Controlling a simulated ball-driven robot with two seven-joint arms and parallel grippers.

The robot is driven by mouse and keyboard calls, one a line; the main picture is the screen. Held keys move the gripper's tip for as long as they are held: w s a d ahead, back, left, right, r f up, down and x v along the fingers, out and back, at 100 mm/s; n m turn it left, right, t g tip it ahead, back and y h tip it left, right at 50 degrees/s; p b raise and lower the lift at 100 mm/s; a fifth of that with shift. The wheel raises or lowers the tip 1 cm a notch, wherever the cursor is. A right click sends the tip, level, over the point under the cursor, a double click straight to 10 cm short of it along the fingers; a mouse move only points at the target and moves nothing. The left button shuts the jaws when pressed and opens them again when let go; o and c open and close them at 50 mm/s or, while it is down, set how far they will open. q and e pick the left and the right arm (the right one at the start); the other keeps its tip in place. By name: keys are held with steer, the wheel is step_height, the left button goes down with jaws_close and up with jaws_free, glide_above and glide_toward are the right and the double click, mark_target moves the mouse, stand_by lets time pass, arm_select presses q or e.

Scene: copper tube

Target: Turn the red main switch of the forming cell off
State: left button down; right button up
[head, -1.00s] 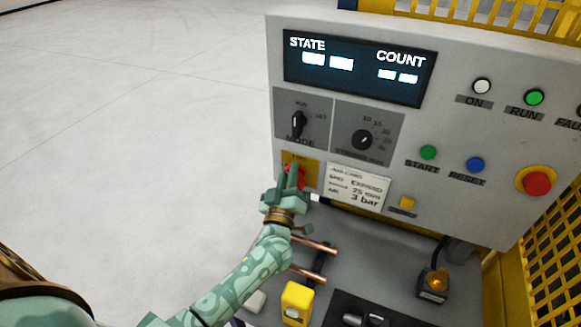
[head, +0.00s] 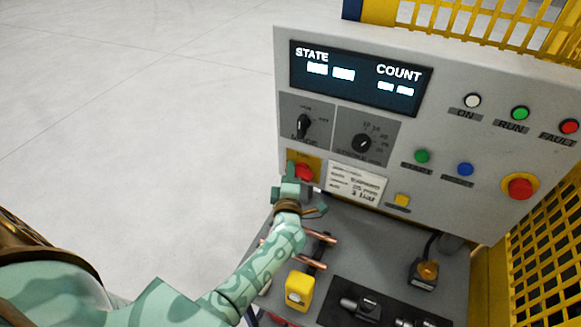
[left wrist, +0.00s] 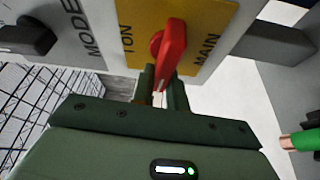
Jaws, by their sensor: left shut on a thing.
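The red main switch (head: 304,172) sits on a yellow plate (head: 313,163) at the panel's lower left. In the left wrist view the red switch handle (left wrist: 171,48) stands out from its yellow plate (left wrist: 191,14), which carries "MAIN" lettering. My left gripper (head: 288,178) is at the switch, and in the left wrist view its two narrow fingers (left wrist: 164,88) are shut on the handle's end. In the head view the fingers cover part of the switch. My right gripper is not in view.
Above the switch are the black mode knob (head: 303,125) and the display (head: 360,77). A job card (head: 356,181) hangs to the right. A red stop button (head: 520,188) is at far right.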

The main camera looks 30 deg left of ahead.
arm_select(q)
steer(key=shift+f+n+p, duration=0.1)
steer(key=shift+n+p, duration=0.2)
steer(key=shift+n, duration=0.2)
steer(key=shift+f+g, duration=0.1)
steer(key=shift+g, duration=0.2)
steer(key=c, duration=1.4)
jaws_free()
